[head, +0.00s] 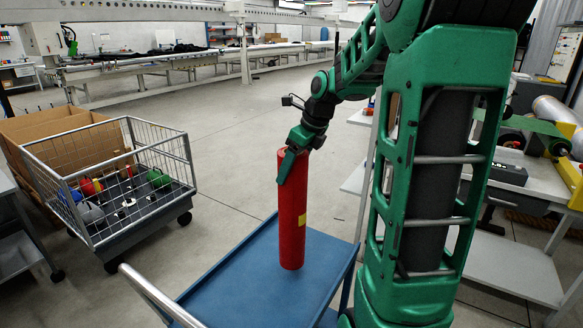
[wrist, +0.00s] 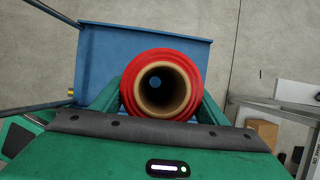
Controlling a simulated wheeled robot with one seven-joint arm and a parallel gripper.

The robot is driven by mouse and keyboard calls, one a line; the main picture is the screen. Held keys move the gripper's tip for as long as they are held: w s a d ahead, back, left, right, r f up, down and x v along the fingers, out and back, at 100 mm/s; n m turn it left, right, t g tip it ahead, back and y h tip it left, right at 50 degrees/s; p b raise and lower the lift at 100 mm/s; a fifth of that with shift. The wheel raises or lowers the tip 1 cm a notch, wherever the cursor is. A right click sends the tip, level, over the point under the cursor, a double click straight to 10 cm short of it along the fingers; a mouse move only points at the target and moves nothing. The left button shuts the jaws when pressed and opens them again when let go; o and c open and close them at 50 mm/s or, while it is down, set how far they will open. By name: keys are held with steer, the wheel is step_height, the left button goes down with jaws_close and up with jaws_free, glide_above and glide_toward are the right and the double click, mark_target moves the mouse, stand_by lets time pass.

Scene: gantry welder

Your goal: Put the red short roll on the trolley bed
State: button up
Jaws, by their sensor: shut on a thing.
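The blue trolley bed (head: 240,278) lies below the roll. In the head view the roll's lower end overlaps the bed; I cannot tell whether it touches it. In the wrist view the roll (wrist: 160,88) shows end-on with a hollow tan core, between the two green fingers of my gripper (wrist: 160,105). The blue trolley bed (wrist: 100,58) is behind it, and a small blue patch shows through the core.
A wire cart (head: 135,205) with coloured items stands at left beside a cardboard box (head: 60,130). A metal trolley handle (head: 160,296) rises at the front left. A workbench (head: 525,180) stands at right. The bed around the roll is bare.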

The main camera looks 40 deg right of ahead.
mark_target(305, 154)
steer(key=shift+w+d+f, duration=0.1)
steer(key=shift+w+f, duration=0.05)
steer(key=shift+f, duration=1.85)
steer(key=o, duration=2.1)
steer(key=shift+f, duration=0.15)
steer(key=v, duration=1.1)
steer(key=shift+r, duration=0.35)
steer(key=shift+s+r, duration=0.2)
steer(key=shift+s, duration=0.1)
